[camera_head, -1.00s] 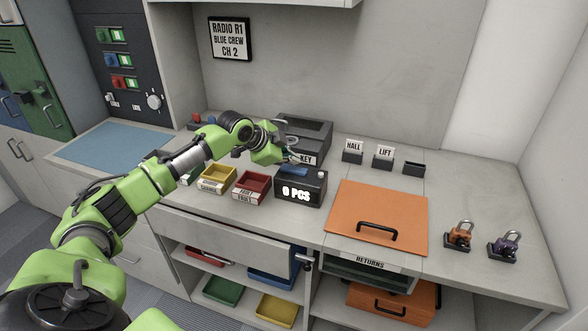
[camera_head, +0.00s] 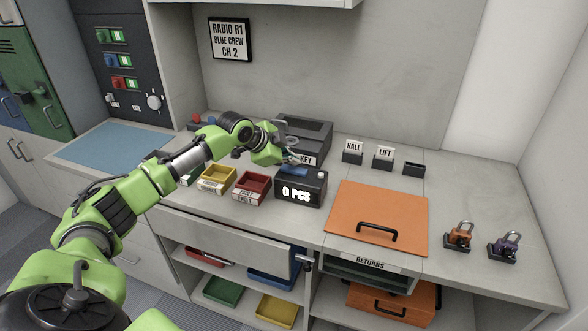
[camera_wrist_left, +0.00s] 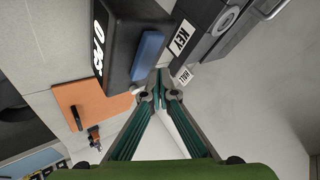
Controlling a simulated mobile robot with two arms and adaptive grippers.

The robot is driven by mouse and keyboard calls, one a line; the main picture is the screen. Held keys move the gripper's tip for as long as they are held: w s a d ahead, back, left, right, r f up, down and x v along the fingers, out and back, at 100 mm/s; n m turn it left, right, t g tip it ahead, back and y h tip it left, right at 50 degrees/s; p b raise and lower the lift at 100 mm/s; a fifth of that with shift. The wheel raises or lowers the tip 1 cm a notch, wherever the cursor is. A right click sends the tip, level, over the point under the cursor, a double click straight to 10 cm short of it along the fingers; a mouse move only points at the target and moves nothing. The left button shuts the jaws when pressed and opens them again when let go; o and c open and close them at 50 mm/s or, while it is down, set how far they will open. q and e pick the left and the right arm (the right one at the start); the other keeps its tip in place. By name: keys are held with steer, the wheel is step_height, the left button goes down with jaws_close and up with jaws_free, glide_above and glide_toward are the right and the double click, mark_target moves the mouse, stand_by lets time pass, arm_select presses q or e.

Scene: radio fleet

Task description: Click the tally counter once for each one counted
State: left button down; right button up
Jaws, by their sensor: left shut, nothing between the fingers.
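The tally counter (camera_head: 300,190) is a black box on the counter with the white reading "0 PCS" on its front. A blue bar (camera_head: 292,170) lies along its top; it also shows in the left wrist view (camera_wrist_left: 147,56). My left gripper (camera_head: 294,160) is shut and empty, with its fingertips just behind and above the blue bar. In the left wrist view the closed fingertips (camera_wrist_left: 159,76) are beside the bar; I cannot tell whether they touch it. My right gripper is in neither view.
Yellow (camera_head: 217,177) and red (camera_head: 252,186) trays stand left of the counter box. A dark KEY box (camera_head: 306,136) is behind it. An orange lid with a black handle (camera_head: 378,215) lies to its right. Padlocks (camera_head: 459,236) stand far right. A drawer front (camera_head: 231,241) is below.

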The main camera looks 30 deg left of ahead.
mark_target(292, 170)
arm_select(q)
steer(key=shift+f, duration=0.15)
steer(key=shift+f, duration=0.25)
steer(key=shift+f, duration=0.6)
stand_by(0.6)
stand_by(0.3)
steer(key=shift+r+p, duration=0.8)
steer(key=shift+r, duration=0.15)
steer(key=shift+r, duration=0.1)
step_height(292, 170, up, 5)
steer(key=p, duration=0.4)
steer(key=shift+p, duration=0.35)
